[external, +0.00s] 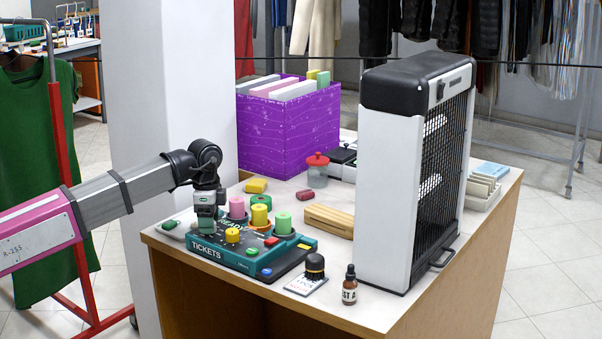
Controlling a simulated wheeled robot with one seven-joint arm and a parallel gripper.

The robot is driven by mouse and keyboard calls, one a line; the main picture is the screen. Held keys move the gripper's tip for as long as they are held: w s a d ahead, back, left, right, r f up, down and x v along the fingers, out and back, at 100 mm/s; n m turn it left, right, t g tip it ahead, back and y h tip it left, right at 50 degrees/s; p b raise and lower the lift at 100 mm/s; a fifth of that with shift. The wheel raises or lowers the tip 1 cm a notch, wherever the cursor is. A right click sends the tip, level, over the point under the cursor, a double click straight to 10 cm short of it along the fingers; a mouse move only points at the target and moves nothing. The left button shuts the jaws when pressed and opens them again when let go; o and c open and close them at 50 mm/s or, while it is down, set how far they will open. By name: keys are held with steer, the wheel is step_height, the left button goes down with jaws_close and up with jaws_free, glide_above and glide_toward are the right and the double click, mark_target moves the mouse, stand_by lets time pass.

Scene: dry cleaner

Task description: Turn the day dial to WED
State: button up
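A teal ticket device (222,259) marked TICKETS lies on the table near its front left corner. A yellow round knob (233,236) stands on its top; I cannot tell if this is the day dial. No day marks, WED included, can be read. My gripper (207,226) points down over the device's left part, left of the yellow knob. The arm end hides part of the device. The fingers are too small and dark to tell whether they are open, or whether they touch anything.
Pink (237,208), yellow (260,215) and green (283,223) cylinders stand close right of my gripper. A black-topped stamp (315,266) and a dropper bottle (349,286) stand at the front. A tall heater (388,180) blocks the right. A purple bin (288,135) stands behind.

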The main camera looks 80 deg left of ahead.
step_height(320, 180, up, 11)
steer(key=shift+a, duration=0.2)
stand_by(0.5)
steer(key=shift+f, duration=0.1)
steer(key=s+d+f+n+h, duration=0.1)
steer(key=s+d+f+h, duration=0.1)
steer(key=d+f, duration=1.25)
steer(key=s+d+f+y, duration=0.1)
steer(key=s+d+f, duration=0.3)
steer(key=d+f, duration=0.6)
steer(key=s+d+f+n+y, duration=0.1)
steer(key=s+d+f, duration=0.4)
steer(key=d+f, duration=0.5)
step_height(320, 180, down, 5)
steer(key=shift+s+f, duration=0.1)
steer(key=shift+s, duration=0.1)
